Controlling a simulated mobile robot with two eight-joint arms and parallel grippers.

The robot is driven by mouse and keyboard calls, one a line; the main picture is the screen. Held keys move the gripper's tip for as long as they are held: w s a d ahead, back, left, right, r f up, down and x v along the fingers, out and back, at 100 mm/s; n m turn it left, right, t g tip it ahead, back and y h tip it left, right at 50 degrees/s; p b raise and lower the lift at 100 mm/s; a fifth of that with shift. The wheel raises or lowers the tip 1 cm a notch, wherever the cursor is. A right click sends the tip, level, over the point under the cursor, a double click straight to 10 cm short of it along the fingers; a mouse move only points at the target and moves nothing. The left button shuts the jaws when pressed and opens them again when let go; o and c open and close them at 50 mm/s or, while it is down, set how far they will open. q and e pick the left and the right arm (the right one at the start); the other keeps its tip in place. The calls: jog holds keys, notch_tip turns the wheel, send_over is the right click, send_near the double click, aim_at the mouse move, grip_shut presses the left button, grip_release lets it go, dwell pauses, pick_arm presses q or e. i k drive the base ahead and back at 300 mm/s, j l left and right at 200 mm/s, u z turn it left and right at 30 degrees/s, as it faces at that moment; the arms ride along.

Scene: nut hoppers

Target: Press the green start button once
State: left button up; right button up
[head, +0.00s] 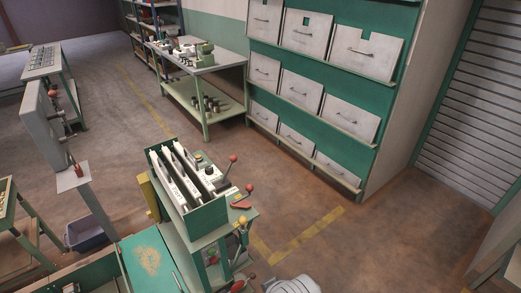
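A green machine (207,222) with several upright white panels and levers stands at the lower middle. Neither of my grippers is in view.
A grey box on a post (43,125) stands at the left, with a blue bin (88,235) on the floor. A workbench (215,66) and a green cabinet of grey hoppers (325,117) stand behind.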

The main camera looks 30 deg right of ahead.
aim_at(211, 252)
jog(key=z, duration=0.75)
jog(key=i+l+u, duration=0.4)
jog(key=l+u, duration=0.25)
jog(key=i+l+u, duration=0.15)
jog(key=l+u, duration=0.15)
